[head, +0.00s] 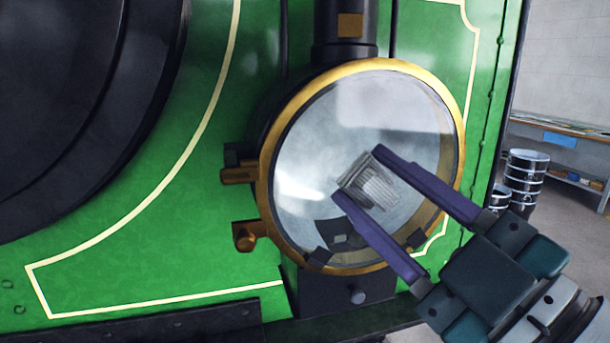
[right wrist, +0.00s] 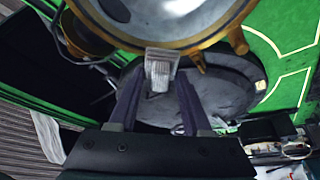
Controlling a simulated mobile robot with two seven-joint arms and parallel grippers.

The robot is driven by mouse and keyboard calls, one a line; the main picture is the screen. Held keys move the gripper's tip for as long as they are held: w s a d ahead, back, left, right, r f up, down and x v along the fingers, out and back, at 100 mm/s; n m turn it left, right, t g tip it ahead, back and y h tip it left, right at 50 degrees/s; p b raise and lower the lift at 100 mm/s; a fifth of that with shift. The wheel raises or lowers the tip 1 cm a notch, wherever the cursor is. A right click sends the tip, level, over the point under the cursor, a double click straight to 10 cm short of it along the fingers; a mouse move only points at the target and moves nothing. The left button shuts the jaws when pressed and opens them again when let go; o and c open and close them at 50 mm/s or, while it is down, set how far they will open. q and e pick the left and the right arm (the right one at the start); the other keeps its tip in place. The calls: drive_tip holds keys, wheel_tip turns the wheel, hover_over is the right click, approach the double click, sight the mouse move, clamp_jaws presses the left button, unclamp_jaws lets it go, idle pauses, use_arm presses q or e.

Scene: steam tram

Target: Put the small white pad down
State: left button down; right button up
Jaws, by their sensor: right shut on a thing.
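The small white pad (head: 370,182) is a pale, ribbed block between the fingertips of my right gripper (head: 358,172). The gripper is shut on it. In the right wrist view the pad (right wrist: 160,68) shows between the tips of the two dark fingers. In the head view, the pad is in front of the round glass of a large brass-rimmed lamp (head: 360,100). I cannot tell whether it touches the glass. My left gripper is not in view.
The lamp is mounted on the green tram front (head: 180,225), beside a big dark round door (head: 70,110). Brass knobs (head: 245,236) stick out at the lamp's left. Stacked metal drums (head: 525,175) and a shelf (head: 565,140) stand at the far right.

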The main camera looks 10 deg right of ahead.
idle(0.4)
drive_tip(key=shift+s+r, duration=0.1)
drive_tip(key=shift+s, duration=0.05)
drive_tip(key=s+d+r+m+h+p, duration=0.1)
drive_tip(key=s+r+h+p, duration=0.1)
drive_tip(key=r+p, duration=0.4)
drive_tip(key=s+d+r+m+h+p, duration=0.1)
drive_tip(key=s+r+h+p, duration=0.1)
drive_tip(key=s+r+p, duration=0.3)
drive_tip(key=s+d+r+m+t+h+p, duration=0.1)
drive_tip(key=s+r+h+p, duration=0.2)
drive_tip(key=r+p, duration=0.5)
drive_tip(key=shift+s+d+r+m, duration=0.25)
drive_tip(key=shift+d+r+m, duration=0.15)
drive_tip(key=shift+r, duration=0.2)
